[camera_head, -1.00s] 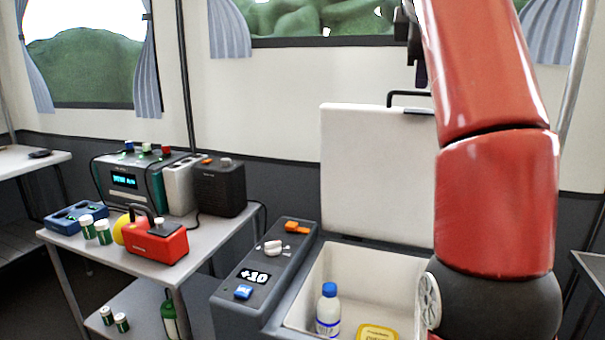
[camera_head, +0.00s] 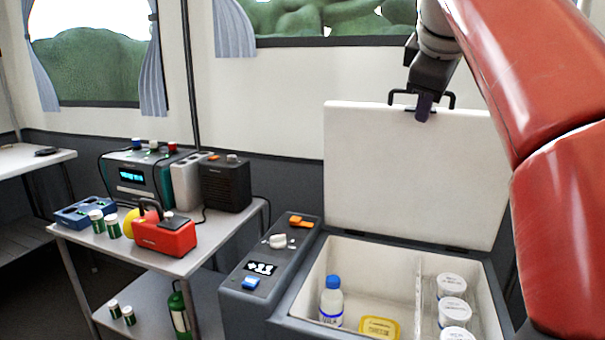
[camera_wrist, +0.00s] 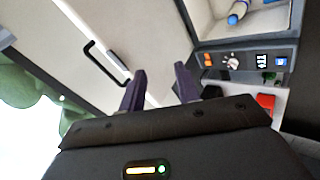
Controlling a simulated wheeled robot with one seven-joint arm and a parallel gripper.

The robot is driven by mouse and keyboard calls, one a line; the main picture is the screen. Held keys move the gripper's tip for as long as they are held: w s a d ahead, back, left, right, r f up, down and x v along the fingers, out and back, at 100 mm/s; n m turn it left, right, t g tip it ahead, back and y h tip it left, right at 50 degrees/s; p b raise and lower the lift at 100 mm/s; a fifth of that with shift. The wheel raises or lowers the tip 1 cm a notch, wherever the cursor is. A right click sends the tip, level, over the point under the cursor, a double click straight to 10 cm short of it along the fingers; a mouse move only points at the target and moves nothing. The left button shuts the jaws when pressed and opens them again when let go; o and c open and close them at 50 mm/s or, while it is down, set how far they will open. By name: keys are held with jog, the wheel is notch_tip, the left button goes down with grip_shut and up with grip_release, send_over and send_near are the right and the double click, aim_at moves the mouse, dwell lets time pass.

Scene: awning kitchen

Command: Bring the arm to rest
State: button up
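My gripper (camera_head: 424,108) is high at the right of the head view, in front of the raised white lid (camera_head: 400,170) of the cooler, near its black handle (camera_head: 446,98). In the wrist view the two dark fingers (camera_wrist: 160,88) stand apart with nothing between them, and the lid handle (camera_wrist: 106,62) is to their left. The gripper looks open and empty. I cannot tell from the head view how far it is from the lid. My red arm covers the right side of the head view.
The open cooler (camera_head: 292,300) holds a milk bottle (camera_head: 331,303), a yellow box (camera_head: 379,328) and several white-lidded tubs (camera_head: 452,286). A control panel (camera_head: 268,262) sits at its left. A side table (camera_head: 205,246) carries a red device (camera_head: 165,236) and a black speaker box (camera_head: 226,184).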

jog(key=s+a+f+m+g, duration=0.1)
jog(key=s+f+m, duration=0.2)
jog(key=s+f, duration=0.4)
jog(key=s+a+f+m+g+y, duration=0.1)
jog(key=s+f+m, duration=0.3)
jog(key=f, duration=1.4)
jog(key=s+a+f+m+y, duration=0.1)
jog(key=s+a+f+m, duration=0.1)
jog(key=s+f, duration=0.8)
notch_tip(320, 180, down, 2)
jog(key=shift+s+f+m+g, duration=0.2)
jog(key=shift+m+g, duration=0.2)
jog(key=shift+m, duration=0.4)
